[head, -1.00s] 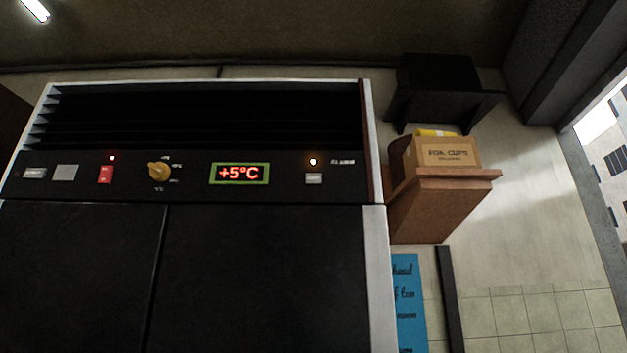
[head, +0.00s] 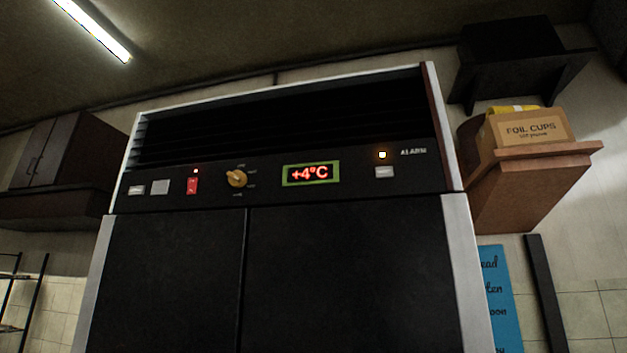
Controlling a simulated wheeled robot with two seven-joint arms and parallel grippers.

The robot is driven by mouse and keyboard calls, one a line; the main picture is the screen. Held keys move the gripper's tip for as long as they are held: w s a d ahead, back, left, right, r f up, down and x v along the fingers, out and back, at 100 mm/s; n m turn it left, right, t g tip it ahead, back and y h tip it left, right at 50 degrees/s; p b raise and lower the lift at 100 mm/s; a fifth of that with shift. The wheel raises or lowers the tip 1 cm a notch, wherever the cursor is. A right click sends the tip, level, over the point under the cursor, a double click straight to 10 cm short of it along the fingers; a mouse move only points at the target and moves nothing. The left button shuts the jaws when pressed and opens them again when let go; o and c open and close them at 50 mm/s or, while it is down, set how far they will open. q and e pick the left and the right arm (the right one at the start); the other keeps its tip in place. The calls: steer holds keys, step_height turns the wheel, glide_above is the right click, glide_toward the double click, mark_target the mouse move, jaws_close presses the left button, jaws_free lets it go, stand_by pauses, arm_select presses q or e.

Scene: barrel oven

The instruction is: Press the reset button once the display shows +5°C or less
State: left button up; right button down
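The display (head: 311,173) on the tall black cabinet's control panel reads +4°C in red, in a green frame. A small light-grey button (head: 384,172) sits right of it, below a lit orange-white lamp (head: 382,155) and beside the word ALARM; its own label is too small to read. At the panel's left are another grey labelled button (head: 137,190), a plain grey square (head: 160,187), a red switch (head: 192,185) with a lit lamp above, and a yellow-orange knob (head: 236,178). Neither gripper is in view.
The cabinet (head: 340,270) has two dark doors below the panel. A wooden shelf (head: 530,185) with a box marked FOIL CUPS (head: 530,130) is on the wall at right, above a blue sign (head: 498,295). A dark wall cupboard (head: 65,155) and a rack (head: 20,295) are at left.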

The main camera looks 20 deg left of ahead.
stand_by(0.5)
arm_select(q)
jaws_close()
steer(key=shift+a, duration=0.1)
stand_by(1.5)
